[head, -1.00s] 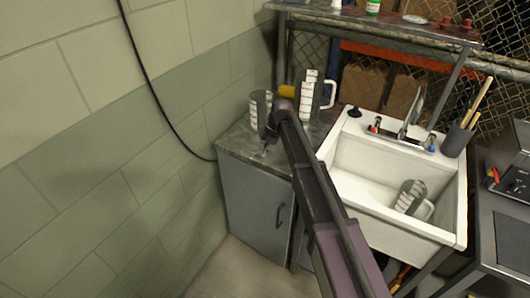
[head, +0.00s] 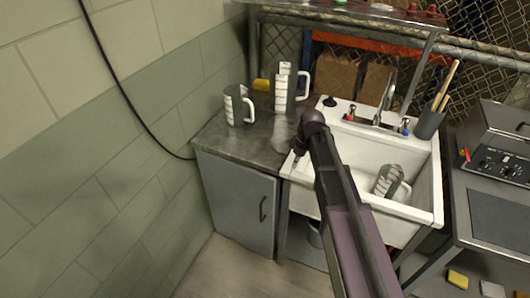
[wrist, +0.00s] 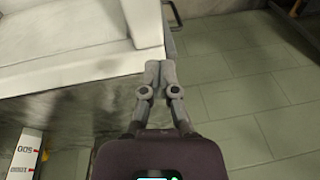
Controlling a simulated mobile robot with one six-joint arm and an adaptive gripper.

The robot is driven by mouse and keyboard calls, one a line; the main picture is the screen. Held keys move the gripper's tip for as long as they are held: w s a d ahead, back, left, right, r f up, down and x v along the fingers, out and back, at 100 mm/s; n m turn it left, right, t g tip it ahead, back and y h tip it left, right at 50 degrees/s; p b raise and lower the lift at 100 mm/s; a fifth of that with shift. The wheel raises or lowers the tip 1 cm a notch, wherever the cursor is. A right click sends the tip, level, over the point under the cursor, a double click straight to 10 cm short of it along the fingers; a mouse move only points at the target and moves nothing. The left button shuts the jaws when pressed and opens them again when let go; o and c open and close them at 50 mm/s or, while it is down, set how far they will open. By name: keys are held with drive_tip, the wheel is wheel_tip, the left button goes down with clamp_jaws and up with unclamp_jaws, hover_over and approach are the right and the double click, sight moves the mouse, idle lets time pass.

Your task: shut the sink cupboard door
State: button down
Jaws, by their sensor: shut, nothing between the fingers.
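The sink cupboard door (head: 240,205) is a grey panel under the worktop, left of the sink, in the head view. It has a dark vertical handle (head: 263,208) near its right edge. It looks nearly flush with the cupboard front; I cannot tell whether a small gap is left. My gripper (head: 296,162) points down by the worktop's front edge, at the sink's left corner, above and right of the door. In the wrist view my gripper (wrist: 158,66) is shut and empty, with floor to its right. The door is not clearly seen there.
The white sink (head: 425,208) holds a measuring jug (head: 387,180). More jugs, including a left one (head: 236,104), stand on the worktop (head: 222,138). A block wall (head: 100,190) bounds the left. Floor (head: 235,275) is clear before the cupboard.

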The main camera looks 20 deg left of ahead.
drive_tip(key=s+d+m, duration=0.4)
drive_tip(key=d+m, duration=0.1)
drive_tip(key=d, duration=0.3)
drive_tip(key=s+d+m+h, duration=0.1)
drive_tip(key=s+d+m, duration=0.4)
drive_tip(key=d, duration=0.4)
drive_tip(key=s+d+m+t+h, duration=0.1)
drive_tip(key=s+d+m, duration=0.4)
drive_tip(key=d, duration=0.3)
drive_tip(key=shift+d+f, duration=0.2)
drive_tip(key=shift+d, duration=0.2)
